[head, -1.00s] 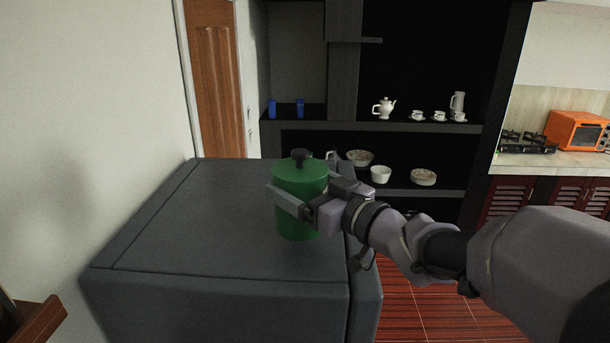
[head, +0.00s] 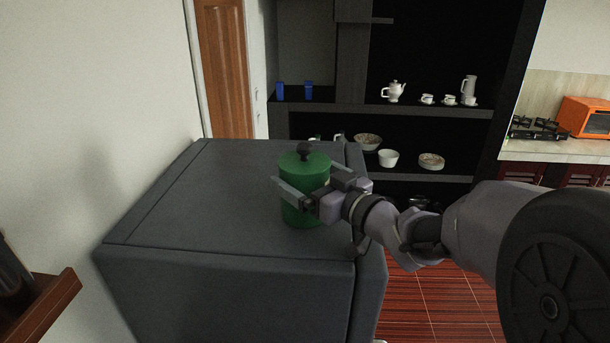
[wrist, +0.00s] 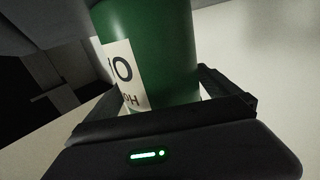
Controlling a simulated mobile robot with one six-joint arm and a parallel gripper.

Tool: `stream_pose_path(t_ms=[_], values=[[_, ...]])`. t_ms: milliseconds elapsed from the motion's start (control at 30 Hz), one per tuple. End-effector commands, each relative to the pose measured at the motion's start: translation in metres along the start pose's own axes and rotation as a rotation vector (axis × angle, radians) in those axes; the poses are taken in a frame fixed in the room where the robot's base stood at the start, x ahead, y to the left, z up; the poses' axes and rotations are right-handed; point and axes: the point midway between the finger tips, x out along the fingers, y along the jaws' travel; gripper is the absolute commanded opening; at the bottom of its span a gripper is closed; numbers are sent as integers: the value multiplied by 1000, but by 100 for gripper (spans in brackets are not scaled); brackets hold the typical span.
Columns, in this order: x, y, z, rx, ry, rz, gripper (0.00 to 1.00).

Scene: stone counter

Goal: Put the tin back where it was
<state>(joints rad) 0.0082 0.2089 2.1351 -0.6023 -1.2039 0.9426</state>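The tin (head: 304,180) is a green cylinder with a dark knob on its lid. In the head view it is upright over the right part of a dark grey box-shaped unit's top (head: 200,210). I cannot tell whether its base touches that top. My gripper (head: 296,190) reaches in from the right, one finger on each side of the tin's body, and looks shut on it. In the wrist view the tin (wrist: 160,50), with a white label, fills the space between the fingers. Its lid and base are out of that view.
The grey top is otherwise bare, with free room left of the tin. A pale wall (head: 90,90) runs along the left. Beyond stands a dark shelf (head: 440,112) with a teapot (head: 393,92), cups, bowls and blue cups. A wooden ledge (head: 50,310) is at lower left.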

Motion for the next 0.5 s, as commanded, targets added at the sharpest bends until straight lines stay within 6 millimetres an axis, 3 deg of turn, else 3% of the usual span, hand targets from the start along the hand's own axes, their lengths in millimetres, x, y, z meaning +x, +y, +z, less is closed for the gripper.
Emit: stream_pose_path(t_ms=[167, 500], values=[[0, 0, -7, 0, 0, 0, 100], [-73, 2, -3, -1, 1, 4, 100]])
